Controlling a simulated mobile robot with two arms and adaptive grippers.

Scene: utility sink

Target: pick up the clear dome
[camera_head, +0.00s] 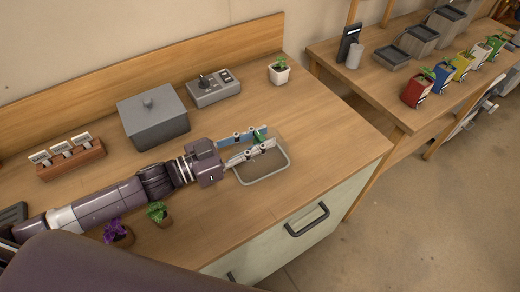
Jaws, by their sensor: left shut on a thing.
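The clear dome (268,176) is see-through with a grey, rounded rectangular rim, on or just above the wooden counter near its front edge. The wood shows through it. My left gripper (263,137) reaches over its back part from the left, its fingers closed around a small green piece that seems to be the dome's top. The fingers hide part of the back rim. I cannot tell whether the rim touches the counter. My right gripper is not in view.
A grey lidded box (154,118), a control box (213,88) and a potted plant (279,71) stand behind. A purple plant (118,233) and a green plant (157,212) are close to my left arm. A second table (385,95) holds several coloured pots. Bare counter lies right of the dome.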

